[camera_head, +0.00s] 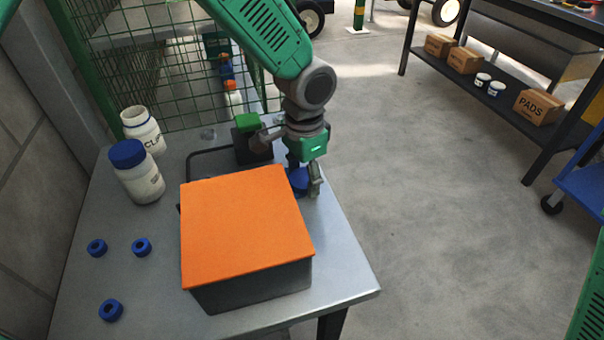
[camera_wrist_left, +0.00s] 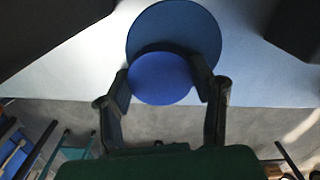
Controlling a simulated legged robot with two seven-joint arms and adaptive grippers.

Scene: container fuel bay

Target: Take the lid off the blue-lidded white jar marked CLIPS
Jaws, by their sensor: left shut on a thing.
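The white jar marked with letters that read like CLI (camera_head: 146,133) stands at the back left of the table. Its top is open and bare. My left gripper (camera_head: 304,184) is shut on a blue lid (camera_head: 297,180) near the table's right edge, just right of the orange-topped box. In the left wrist view the round blue lid (camera_wrist_left: 160,80) sits between the two fingers, with a darker blue round shape around and beyond it. The head view does not show clearly whether the lid touches the table. My right gripper is out of view.
A second white jar (camera_head: 142,185) with a blue lid stands in front of the open one. An orange-topped box (camera_head: 245,225) fills the table's middle. Several small blue rings (camera_head: 141,247) lie at front left. A green mesh fence (camera_head: 180,60) stands behind.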

